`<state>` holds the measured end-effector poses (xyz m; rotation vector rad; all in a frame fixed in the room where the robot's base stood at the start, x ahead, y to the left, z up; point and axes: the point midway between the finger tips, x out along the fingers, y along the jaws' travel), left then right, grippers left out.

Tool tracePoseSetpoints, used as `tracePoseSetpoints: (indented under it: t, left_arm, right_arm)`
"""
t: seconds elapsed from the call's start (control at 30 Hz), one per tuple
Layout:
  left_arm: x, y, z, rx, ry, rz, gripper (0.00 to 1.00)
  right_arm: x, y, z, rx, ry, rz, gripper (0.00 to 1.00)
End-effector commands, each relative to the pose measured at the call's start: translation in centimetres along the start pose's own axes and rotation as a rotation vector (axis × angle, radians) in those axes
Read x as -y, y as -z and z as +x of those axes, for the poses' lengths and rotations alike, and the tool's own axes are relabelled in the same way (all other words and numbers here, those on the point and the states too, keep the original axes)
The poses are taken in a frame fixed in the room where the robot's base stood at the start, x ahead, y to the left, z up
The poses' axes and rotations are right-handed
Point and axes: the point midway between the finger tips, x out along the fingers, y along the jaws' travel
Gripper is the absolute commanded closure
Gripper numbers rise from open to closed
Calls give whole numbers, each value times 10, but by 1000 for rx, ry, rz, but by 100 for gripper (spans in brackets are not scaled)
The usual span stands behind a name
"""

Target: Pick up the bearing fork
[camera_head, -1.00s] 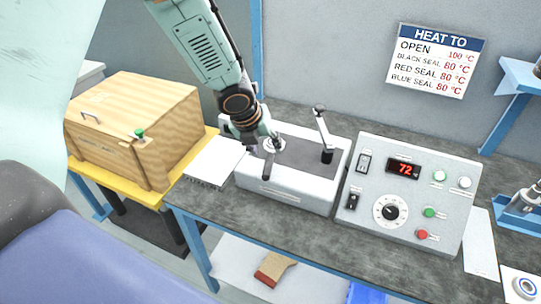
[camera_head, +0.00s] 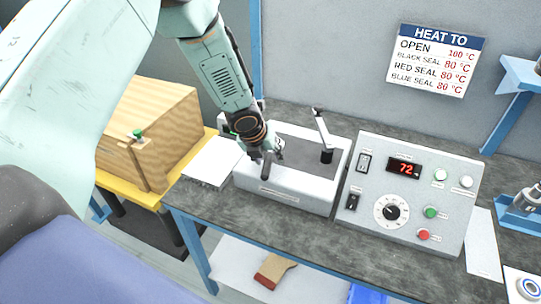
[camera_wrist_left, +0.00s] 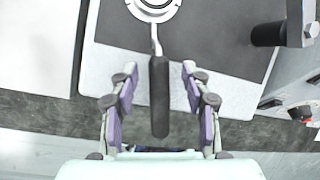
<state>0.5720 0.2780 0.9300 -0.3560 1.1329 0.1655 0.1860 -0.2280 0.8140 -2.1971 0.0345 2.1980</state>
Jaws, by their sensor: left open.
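The bearing fork (camera_wrist_left: 159,98) has a black handle and a thin metal shank. In the left wrist view it points up toward a round metal bearing (camera_wrist_left: 153,7) on the dark top of the heater. In the head view its handle (camera_head: 266,166) shows at the heater's front left. My left gripper (camera_head: 268,153) is low over the heater's left part. In the left wrist view its two purple-padded fingers (camera_wrist_left: 160,72) are open, one on each side of the handle, with gaps between. My right gripper is not in view.
The heater (camera_head: 285,197) stands on the dark bench, with a lever (camera_head: 323,132) on its right. A control box (camera_head: 412,192) reading 72 is to its right. A white sheet (camera_head: 213,160) and a wooden crate (camera_head: 170,122) are to the left.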

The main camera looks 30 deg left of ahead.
Motion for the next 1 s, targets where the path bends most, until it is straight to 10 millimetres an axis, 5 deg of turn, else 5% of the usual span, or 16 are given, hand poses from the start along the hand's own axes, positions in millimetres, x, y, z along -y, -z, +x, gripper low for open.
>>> tracePoseSetpoints:
  t: [0.07,0.63,1.0]
  left_arm:
    - [0,0,0,0,0,0,52]
    - [0,0,0,0,0,0,100]
    - [0,-1,-1,2,1,0,100]
  right_arm:
    - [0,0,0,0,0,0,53]
    - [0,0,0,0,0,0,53]
    - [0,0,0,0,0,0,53]
